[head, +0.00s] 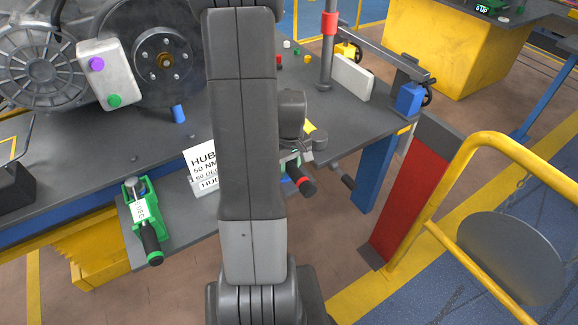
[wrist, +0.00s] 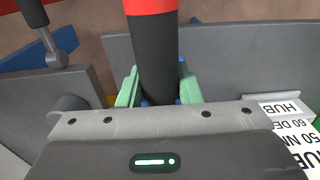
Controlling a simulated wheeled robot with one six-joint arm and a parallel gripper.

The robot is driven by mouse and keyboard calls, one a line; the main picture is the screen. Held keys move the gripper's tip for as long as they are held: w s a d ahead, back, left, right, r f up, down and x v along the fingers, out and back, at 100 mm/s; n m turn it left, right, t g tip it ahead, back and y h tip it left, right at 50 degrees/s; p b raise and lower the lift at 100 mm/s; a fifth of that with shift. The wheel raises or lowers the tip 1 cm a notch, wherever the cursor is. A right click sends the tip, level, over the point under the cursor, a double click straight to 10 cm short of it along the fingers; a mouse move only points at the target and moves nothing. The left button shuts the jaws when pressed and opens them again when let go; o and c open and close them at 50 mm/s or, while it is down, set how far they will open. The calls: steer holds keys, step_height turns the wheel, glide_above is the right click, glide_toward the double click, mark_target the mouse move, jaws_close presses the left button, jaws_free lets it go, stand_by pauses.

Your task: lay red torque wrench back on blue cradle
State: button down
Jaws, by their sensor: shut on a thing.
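The red torque wrench shows as a black handle with a red band (head: 303,184), sticking out past the front edge of the bench beside my arm. In the wrist view the black handle (wrist: 155,60) with its red band runs up between my gripper's pale green fingers (wrist: 158,88), which are shut on it. The rest of the wrench is hidden by my gripper and arm. I cannot make out the blue cradle; small blue bits show beside the handle in the wrist view, but I cannot tell what they belong to.
A green tool (head: 150,232) lies on a shelf at the left. A white HUB label (head: 202,166) stands next to my arm. The bench (head: 350,125) carries a hub, a button box (head: 106,74) and a blue-ended clamp. A red panel (head: 413,195) and yellow rail stand right.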

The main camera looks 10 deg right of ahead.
steer(key=shift+f+b, duration=0.3)
steer(key=shift+f, duration=0.15)
steer(key=c, duration=0.9)
jaws_free()
steer(key=shift+c, duration=0.2)
steer(key=shift+r+p, duration=2.15)
steer(key=shift+r, duration=0.9)
steer(key=shift+a, duration=0.1)
